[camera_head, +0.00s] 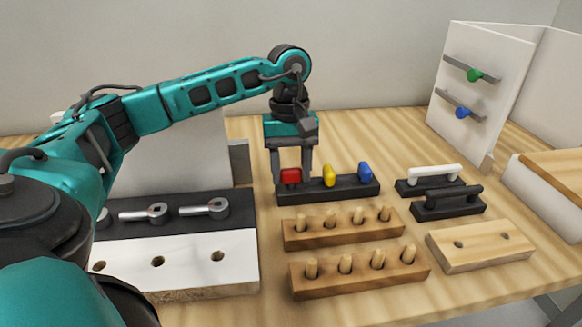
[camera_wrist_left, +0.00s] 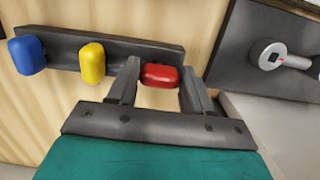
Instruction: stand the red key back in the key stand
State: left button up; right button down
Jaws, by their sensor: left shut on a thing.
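The red key (camera_head: 290,177) is at the left end of the dark key stand (camera_head: 352,192) in the head view. My left gripper (camera_head: 291,174) comes down from above, its fingers on either side of the key, shut on it. The left wrist view shows the red key (camera_wrist_left: 160,76) between the fingertips, its head looking wider and flatter than the others. A yellow key (camera_head: 329,175) and a blue key (camera_head: 365,172) stand upright in the stand. The red key's lower part is hidden, so I cannot tell whether it is seated. My right gripper is not in view.
Two wooden blocks with pegs (camera_head: 343,229) (camera_head: 360,273) lie in front of the stand. Dark and white handles (camera_head: 447,202) (camera_head: 434,173) and a two-hole block (camera_head: 480,246) are at right. A white holed panel (camera_head: 190,262) is at left.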

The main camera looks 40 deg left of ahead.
pick_arm(q)
jog(key=shift+f, duration=0.15)
dwell(0.3)
jog(key=o, duration=1.3)
jog(key=shift+r+p, duration=1.8)
jog(key=shift+r, duration=0.75)
jog(key=shift+d+f, duration=0.1)
